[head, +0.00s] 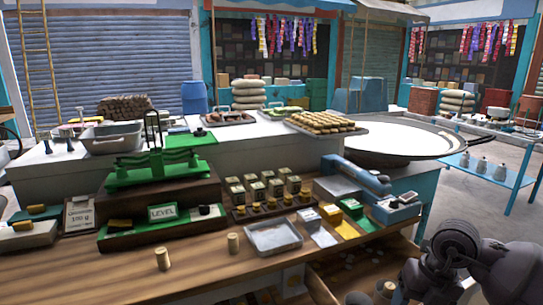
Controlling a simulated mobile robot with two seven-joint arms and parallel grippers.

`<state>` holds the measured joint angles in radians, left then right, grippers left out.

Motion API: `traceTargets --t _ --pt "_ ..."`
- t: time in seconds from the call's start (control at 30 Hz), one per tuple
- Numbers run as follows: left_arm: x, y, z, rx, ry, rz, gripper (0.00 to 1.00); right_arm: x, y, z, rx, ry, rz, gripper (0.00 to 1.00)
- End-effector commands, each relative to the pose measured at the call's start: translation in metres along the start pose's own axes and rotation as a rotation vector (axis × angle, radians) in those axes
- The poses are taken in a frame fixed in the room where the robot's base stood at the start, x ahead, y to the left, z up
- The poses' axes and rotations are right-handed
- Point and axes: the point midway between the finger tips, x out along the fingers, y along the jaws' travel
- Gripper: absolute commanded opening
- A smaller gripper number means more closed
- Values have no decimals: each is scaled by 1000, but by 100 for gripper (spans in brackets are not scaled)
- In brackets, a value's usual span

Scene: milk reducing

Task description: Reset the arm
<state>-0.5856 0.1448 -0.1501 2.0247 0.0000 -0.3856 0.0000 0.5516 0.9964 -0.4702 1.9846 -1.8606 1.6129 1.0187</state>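My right arm (456,243) comes in at the bottom right, bent, in front of the counter's right end. Its lower part runs down to the bottom edge beside an open drawer (322,288). A small yellowish piece (388,288) shows by the lower end of this arm; I cannot tell whether it is held or lies in the drawer behind. The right fingers are too small and cut off to read. My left arm and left gripper are not in view.
A wooden counter (200,270) holds a green balance scale (155,165), a metal tray (273,237), several small weights and a blue device (355,178). Two small cylinders stand near the front edge. A blue table (485,170) stands at right. Floor at far right is clear.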

Motion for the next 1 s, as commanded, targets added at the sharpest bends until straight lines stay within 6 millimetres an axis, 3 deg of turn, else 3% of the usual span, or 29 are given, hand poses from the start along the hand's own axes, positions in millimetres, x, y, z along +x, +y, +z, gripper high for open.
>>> traceTargets --t 0.1,0.27,0.4,0.53,0.77,1.0 --pt "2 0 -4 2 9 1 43 16 31 -19 -40 37 190 55" --pt "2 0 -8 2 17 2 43 24 77 -46 -64 71 504 55" --pt "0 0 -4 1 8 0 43 16 116 -66 -33 77 815 55" --pt "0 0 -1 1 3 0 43 -1 140 -77 48 55 1088 55" --pt "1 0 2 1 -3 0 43 -38 149 -74 314 -44 1504 55" --pt "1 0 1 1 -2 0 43 -58 115 -55 745 -213 1788 55"
